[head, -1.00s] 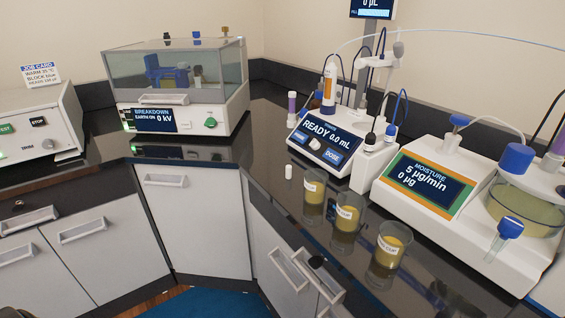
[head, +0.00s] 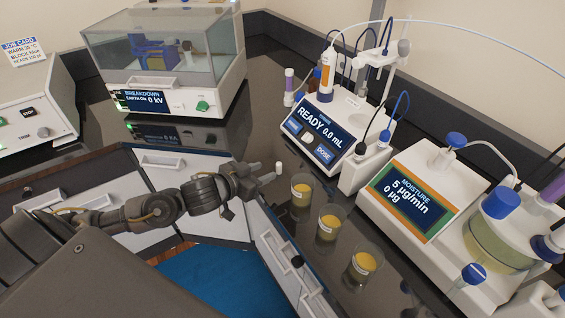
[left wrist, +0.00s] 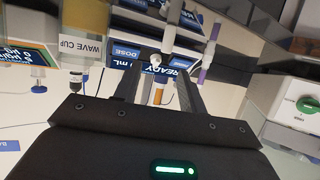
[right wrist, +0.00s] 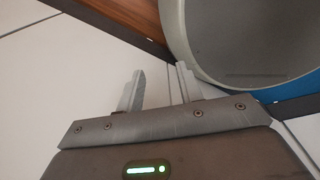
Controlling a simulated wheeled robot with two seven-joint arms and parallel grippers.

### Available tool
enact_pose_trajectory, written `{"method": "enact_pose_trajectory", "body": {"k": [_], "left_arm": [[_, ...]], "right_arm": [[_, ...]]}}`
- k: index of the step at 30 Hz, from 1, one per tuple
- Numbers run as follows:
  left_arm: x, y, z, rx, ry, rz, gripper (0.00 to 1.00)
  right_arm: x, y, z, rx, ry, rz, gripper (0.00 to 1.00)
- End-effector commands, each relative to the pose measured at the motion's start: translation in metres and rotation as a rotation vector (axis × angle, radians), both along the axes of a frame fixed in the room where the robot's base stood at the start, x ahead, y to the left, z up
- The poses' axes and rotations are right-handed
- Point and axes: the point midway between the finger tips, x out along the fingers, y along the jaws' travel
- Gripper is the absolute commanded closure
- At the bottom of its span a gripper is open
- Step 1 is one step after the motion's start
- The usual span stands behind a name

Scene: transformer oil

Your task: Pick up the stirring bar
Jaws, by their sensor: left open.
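The stirring bar is a small white capsule (head: 278,168) standing upright on the dark counter, left of the nearest cup of yellow liquid and in front of the titrator. My left gripper (head: 264,178) reaches in from the left, just left of the bar, with its fingers open. In the left wrist view a white rod that looks like the bar (left wrist: 171,32) shows just beyond the open fingertips (left wrist: 160,62), apparently not gripped. My right gripper (right wrist: 161,76) shows only in its own wrist view; its fingers are apart and empty.
Three cups of yellow liquid (head: 302,190) stand in a row right of the bar. Behind are the titrator (head: 322,138) and the moisture meter (head: 412,195). The breakdown tester (head: 165,65) stands back left. Cabinet drawers (head: 170,165) lie below the counter edge.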

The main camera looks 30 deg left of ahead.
Motion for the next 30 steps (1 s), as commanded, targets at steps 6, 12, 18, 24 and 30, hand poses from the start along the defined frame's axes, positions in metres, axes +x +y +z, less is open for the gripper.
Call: {"method": "enact_pose_trajectory", "body": {"k": [6,12,18,24,30], "left_arm": [[0.031,-0.005,-0.012,0.0,0.001,0.005,0.59],[0.041,-0.009,-0.017,0.001,0.001,0.001,0.59],[0.054,-0.01,-0.022,0.001,0.002,0.002,0.59],[0.079,-0.013,-0.036,0.001,0.001,0.001,0.59],[0.087,-0.016,-0.042,0.001,0.002,0.0,0.59]], "right_arm": [[0.001,0.0,0.006,0.0,0.002,-0.001,0.64],[0.003,0.0,0.007,0.0,0.0,-0.001,0.64],[0.0,0.0,0.013,0.001,0.002,-0.001,0.64],[-0.001,0.0,0.021,0.0,0.005,-0.001,0.64],[0.003,0.0,0.022,0.0,-0.001,-0.001,0.64]]}}
